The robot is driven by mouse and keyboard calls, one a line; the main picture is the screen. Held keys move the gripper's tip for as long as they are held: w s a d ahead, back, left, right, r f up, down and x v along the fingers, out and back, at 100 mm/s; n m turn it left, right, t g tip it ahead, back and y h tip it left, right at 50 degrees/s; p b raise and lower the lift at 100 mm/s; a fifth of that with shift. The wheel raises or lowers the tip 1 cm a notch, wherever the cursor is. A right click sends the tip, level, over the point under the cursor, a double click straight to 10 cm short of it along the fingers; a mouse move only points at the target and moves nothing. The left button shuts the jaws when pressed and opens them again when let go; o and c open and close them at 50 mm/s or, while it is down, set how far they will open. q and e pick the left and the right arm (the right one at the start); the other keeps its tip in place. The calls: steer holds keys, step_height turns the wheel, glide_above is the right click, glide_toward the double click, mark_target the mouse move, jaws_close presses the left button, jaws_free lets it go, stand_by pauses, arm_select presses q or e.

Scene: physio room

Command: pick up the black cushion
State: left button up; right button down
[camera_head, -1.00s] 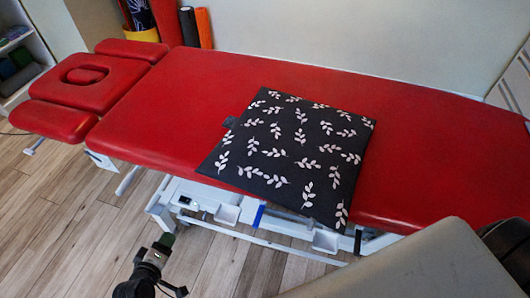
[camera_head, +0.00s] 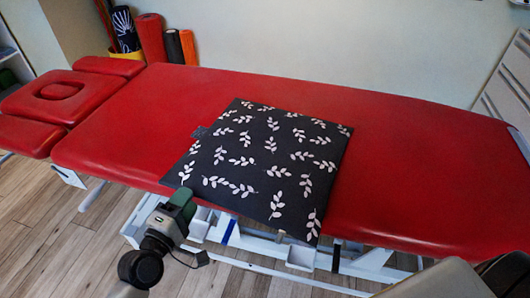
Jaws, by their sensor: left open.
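The black cushion (camera_head: 262,165) with white leaf sprigs lies flat on the red treatment table (camera_head: 395,140). Its near edge reaches the table's front edge, and a small dark tab shows at its left side. My left gripper (camera_head: 182,200) is at the cushion's near left corner, in front of the table edge. It is open, with nothing seen between its fingers. I cannot tell whether it touches the corner. My right gripper is not in view.
The table's face rest (camera_head: 60,91) and arm pads are at the left. The white table frame (camera_head: 240,241) is below. Wooden floor (camera_head: 50,240) is clear at the lower left.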

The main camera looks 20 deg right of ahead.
mark_target(195, 189)
arm_select(q)
steer(key=x, duration=0.4)
jaws_close()
